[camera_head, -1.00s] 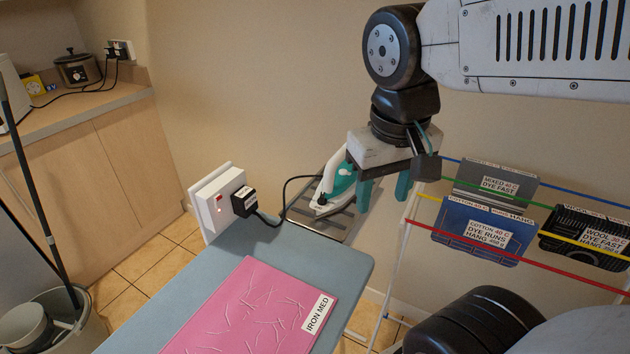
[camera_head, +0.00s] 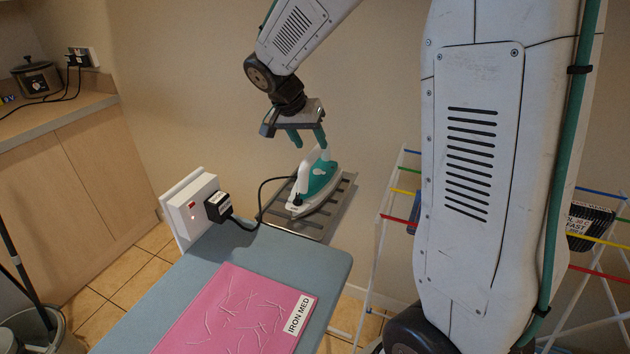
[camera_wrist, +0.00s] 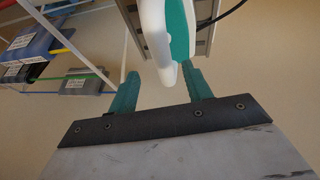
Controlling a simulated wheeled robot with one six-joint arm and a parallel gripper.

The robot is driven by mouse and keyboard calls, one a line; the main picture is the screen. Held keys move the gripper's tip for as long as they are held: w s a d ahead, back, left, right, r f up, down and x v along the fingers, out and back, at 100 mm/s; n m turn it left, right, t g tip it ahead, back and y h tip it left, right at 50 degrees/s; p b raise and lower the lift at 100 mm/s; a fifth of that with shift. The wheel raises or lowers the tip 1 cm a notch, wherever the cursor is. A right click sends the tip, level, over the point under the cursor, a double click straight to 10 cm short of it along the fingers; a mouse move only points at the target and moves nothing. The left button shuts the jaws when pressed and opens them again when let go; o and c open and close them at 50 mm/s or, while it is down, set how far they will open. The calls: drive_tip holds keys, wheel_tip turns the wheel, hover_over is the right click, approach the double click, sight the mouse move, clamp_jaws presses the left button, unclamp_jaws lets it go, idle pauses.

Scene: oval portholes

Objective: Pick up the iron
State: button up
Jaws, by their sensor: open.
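The iron (camera_head: 317,187), white and teal, rests on a slatted metal stand (camera_head: 325,215) at the far end of the ironing board. A black cord runs from it to the plug. My gripper (camera_head: 307,141) is open and empty, just above and behind the iron's handle in the head view. In the wrist view the iron (camera_wrist: 160,35) shows its white handle end pointing toward the space between the teal fingers of my gripper (camera_wrist: 163,85). I cannot tell whether the handle lies between the fingertips.
The blue-grey ironing board (camera_head: 325,265) holds a pink cloth (camera_head: 235,320) labelled IRON MED. A white socket box (camera_head: 190,208) with a black plug (camera_head: 217,207) stands at its left edge. A drying rack (camera_head: 380,235) with coloured rails stands to the right. A counter (camera_head: 60,120) is at left.

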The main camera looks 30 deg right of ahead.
sight(312, 151)
drive_tip(key=x, duration=0.5)
drive_tip(key=shift+w+a+f, duration=0.1)
drive_tip(key=shift+f, duration=0.3)
clamp_jaws()
drive_tip(key=shift+w+r, duration=0.1)
drive_tip(key=shift+r, duration=0.05)
idle(0.9)
